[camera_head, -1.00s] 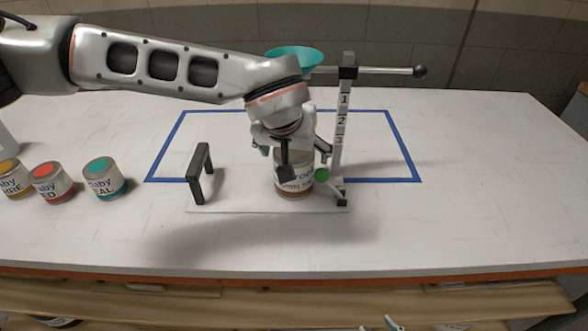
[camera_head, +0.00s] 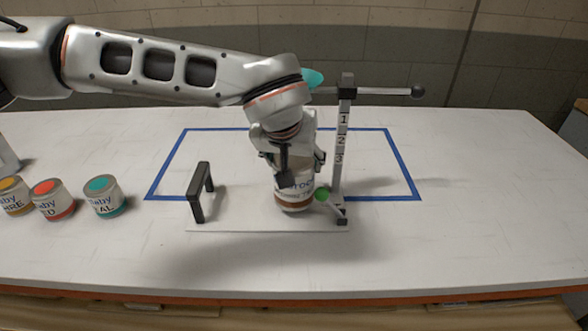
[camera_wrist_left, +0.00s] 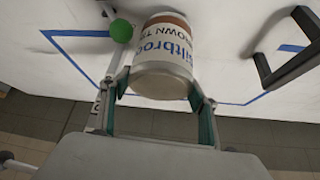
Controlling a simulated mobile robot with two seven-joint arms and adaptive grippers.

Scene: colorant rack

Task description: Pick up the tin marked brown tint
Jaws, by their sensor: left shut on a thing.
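The brown tint tin (camera_head: 294,194) is white with a brown band and blue lettering, partly hidden by my left gripper in the head view. It stands at the rack's white base plate (camera_head: 245,219); I cannot tell whether it touches the plate. In the left wrist view the tin (camera_wrist_left: 165,55) sits between the two fingers, and its label reads "BROWN" upside down. My left gripper (camera_head: 298,174) is shut on the tin from above; its fingers show in the left wrist view (camera_wrist_left: 160,95). My right gripper is not in view.
A numbered post (camera_head: 340,150) with a horizontal bar and a green ball (camera_head: 322,194) stands right beside the tin. A black handle (camera_head: 201,192) is to its left. Yellow, red (camera_head: 53,200) and teal (camera_head: 104,196) tins stand at the left. The table's right side is clear.

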